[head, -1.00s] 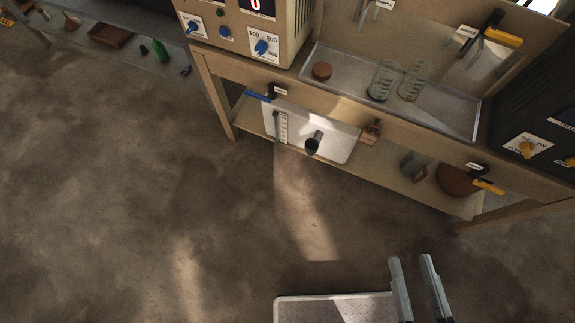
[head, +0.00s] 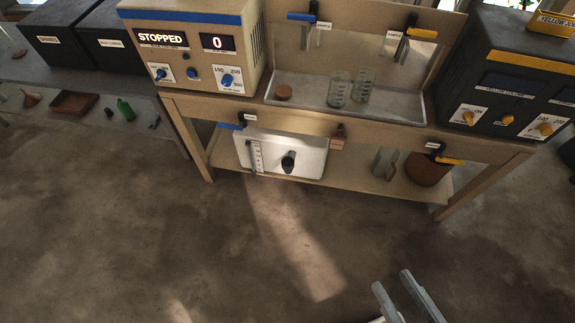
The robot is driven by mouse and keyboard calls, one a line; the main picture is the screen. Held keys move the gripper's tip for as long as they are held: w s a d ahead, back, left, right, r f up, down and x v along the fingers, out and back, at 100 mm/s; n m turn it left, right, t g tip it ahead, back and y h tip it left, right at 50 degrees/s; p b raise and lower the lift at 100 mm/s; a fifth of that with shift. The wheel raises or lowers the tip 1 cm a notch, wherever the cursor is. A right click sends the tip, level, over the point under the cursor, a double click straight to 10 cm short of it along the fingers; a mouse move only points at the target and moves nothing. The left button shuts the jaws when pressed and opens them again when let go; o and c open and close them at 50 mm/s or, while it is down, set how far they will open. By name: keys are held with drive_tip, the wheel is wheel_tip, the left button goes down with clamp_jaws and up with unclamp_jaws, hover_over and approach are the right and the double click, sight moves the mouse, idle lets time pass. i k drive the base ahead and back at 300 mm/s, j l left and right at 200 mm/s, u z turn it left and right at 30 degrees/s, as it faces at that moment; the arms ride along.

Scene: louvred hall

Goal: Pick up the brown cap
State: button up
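A small round brown cap (head: 284,92) lies at the left end of the shallow grey tray (head: 310,108) on top of the wooden bench. It is clear of the two glass vessels to its right. My gripper (head: 392,280) shows at the bottom edge of the head view, over the floor in front of the bench. Its two fingers are apart with nothing between them. It is well away from the cap.
Two glass vessels (head: 351,90) stand in the tray. A box with dials (head: 190,45) is on the left, a dark one (head: 510,75) on the right. Blue and yellow tap handles stick out at the bench. A white tank (head: 300,155) and brown bowl (head: 425,170) are below. The floor ahead is clear.

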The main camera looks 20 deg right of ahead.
sight(283, 92)
drive_tip(key=i+j+u, duration=0.1)
drive_tip(key=i+u, duration=0.2)
drive_tip(key=i, duration=0.5)
drive_tip(key=i+u, duration=0.35)
drive_tip(key=i, duration=0.45)
